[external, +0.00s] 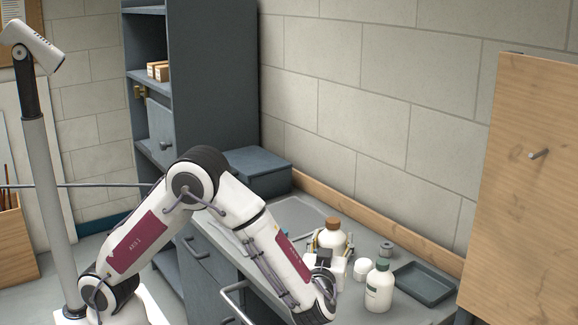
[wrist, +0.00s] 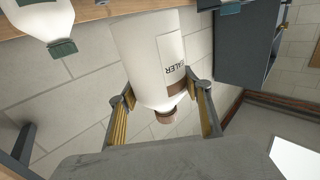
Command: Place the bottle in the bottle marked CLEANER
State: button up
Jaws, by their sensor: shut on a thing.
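A white bottle with a brown cap (external: 333,236) is at my gripper (external: 331,246) in the external view. In the wrist view my gripper (wrist: 160,100) has a yellow-padded finger on each side of this bottle (wrist: 150,45) and is shut on it. Its label shows letters ending in "EALER"; the start is turned out of sight. A second white bottle, with a green cap (external: 380,287), stands apart on the counter to the right; it also shows at the wrist view's upper left (wrist: 40,18). I cannot read its label. Whether the held bottle touches the counter is hidden.
A dark shallow tray (external: 426,301) lies right of the green-capped bottle. A white jar (external: 362,269) and a small grey fitting (external: 386,249) stand near my gripper. A grey panel (external: 297,214) lies farther left, with a blue-grey box (external: 256,168) behind it. A wall bounds the back.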

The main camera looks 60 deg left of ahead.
jog(key=a+r, duration=0.6)
jog(key=a, duration=0.4)
jog(key=s+a+r, duration=0.1)
jog(key=a+r, duration=0.5)
jog(key=a, duration=0.4)
jog(key=shift+a+r+n+g+y, duration=0.15)
jog(key=shift+r+n+g+y, duration=0.15)
jog(key=shift+y, duration=0.1)
jog(key=shift+s, duration=0.1)
jog(key=shift+f, duration=0.1)
notch_tip(320, 180, down, 6)
jog(key=shift+f, duration=0.1)
jog(key=shift+f, duration=1.85)
jog(key=shift+f, duration=0.15)
